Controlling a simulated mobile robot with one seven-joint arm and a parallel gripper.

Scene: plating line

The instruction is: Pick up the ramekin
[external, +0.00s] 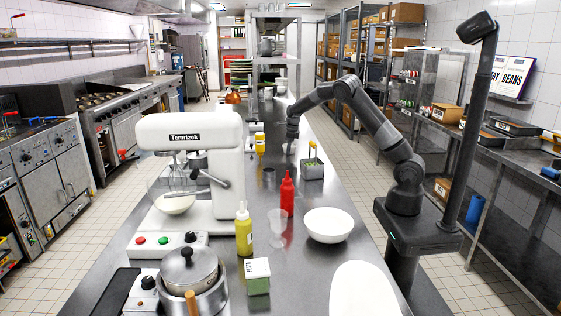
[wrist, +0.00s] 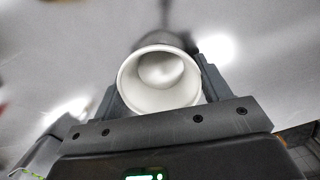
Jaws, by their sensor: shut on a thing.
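The ramekin (wrist: 133,96) is a small round white cup with a thick rim. In the wrist view it sits between the two fingers of my gripper (wrist: 158,88), with its open top facing the camera. My gripper is shut on it. Its inside looks empty. In the external view my gripper (external: 291,146) is low over the far middle of the steel counter (external: 325,196).
Closer are a red bottle (external: 287,194), a white bowl (external: 328,225) and the white mixer (external: 190,135).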

